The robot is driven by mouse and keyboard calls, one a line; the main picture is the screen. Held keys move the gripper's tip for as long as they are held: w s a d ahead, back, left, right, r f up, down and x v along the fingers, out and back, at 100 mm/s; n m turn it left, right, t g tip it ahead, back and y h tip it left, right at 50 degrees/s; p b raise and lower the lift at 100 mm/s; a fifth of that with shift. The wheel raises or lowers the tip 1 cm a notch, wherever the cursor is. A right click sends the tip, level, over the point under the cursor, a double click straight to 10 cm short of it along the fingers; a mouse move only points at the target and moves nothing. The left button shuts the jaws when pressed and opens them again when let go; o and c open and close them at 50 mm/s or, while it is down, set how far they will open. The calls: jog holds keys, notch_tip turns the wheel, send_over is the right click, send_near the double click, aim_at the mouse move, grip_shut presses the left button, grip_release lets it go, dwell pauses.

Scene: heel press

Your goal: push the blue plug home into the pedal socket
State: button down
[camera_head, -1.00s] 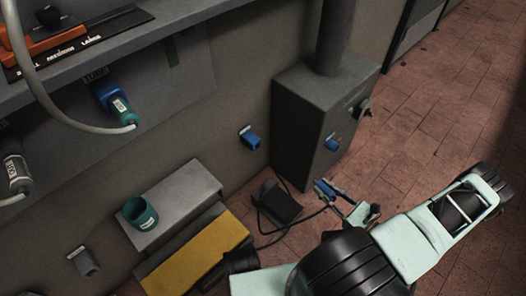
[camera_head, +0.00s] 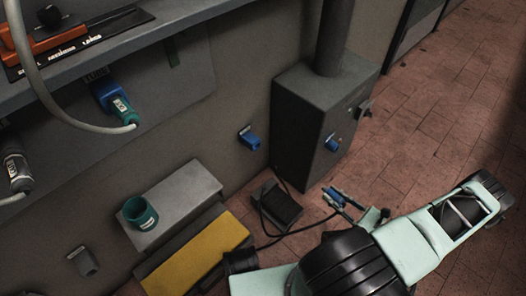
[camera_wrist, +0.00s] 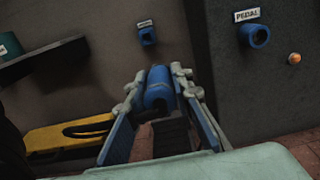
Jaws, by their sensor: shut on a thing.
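The blue plug (camera_wrist: 158,90) is between the fingertips of my gripper (camera_wrist: 160,80) in the wrist view, and the gripper is shut on it. In the head view the plug (camera_head: 337,197) and my gripper (camera_head: 340,200) are above the floor, in front of the grey box. The blue pedal socket (camera_wrist: 257,36), under a PEDAL label, is on the face of the grey box, up and right of the plug. It also shows in the head view (camera_head: 333,144). The plug is apart from the socket.
A similar blue socket (camera_head: 249,138) is on the wall left of the grey box (camera_head: 300,130). A black foot pedal (camera_head: 280,206) with a dark cable lies on the floor. A yellow-topped step (camera_head: 200,255) and a teal cup (camera_head: 140,213) are at left. Floor at right is clear.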

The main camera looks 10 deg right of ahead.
jog(key=w+d+f, duration=0.2)
jog(key=w+d, duration=0.6)
jog(key=d, duration=0.4)
jog(key=shift+w+d, duration=0.15)
jog(key=shift+w, duration=0.1)
dwell(0.5)
jog(key=shift+d, duration=0.1)
jog(key=shift+w+d+r, duration=0.3)
jog(key=shift+w+d, duration=0.1)
jog(key=shift+d, duration=0.2)
jog(key=shift+w+d+r, duration=0.25)
jog(key=shift+w+d, duration=0.15)
jog(key=shift+d, duration=0.15)
jog(key=shift+x, duration=2.45)
jog(key=shift+x, duration=1.5)
jog(key=c, duration=1.6)
grip_release()
